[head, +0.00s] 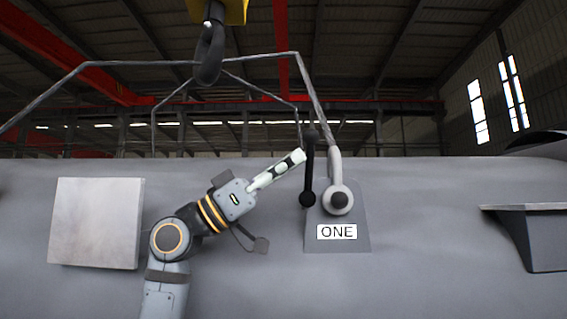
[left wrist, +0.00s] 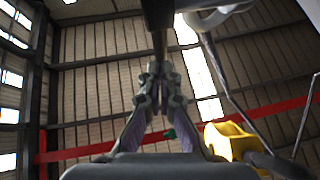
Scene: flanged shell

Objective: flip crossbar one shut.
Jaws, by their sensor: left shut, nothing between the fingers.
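Above the label ONE (head: 337,232), a dark upright bar (head: 309,165) with a round lower end stands beside a pale bent bar (head: 334,165) on a round pivot. I cannot tell for certain which of them is the crossbar. My left gripper (head: 299,157) is shut and empty, its tips just left of the dark bar's upper part. Whether they touch it I cannot tell. In the left wrist view the shut fingers (left wrist: 157,88) point up toward a dark bar (left wrist: 159,20), with a pale curved piece (left wrist: 212,15) beside it. My right gripper is not in view.
The bars' grey mounting plate (head: 355,242) sits on a large grey shell (head: 430,260). A square pale panel (head: 96,222) is at left and a ledge (head: 535,235) at right. A dark hook (head: 209,52) under a yellow block hangs above, with sling lines spreading from it.

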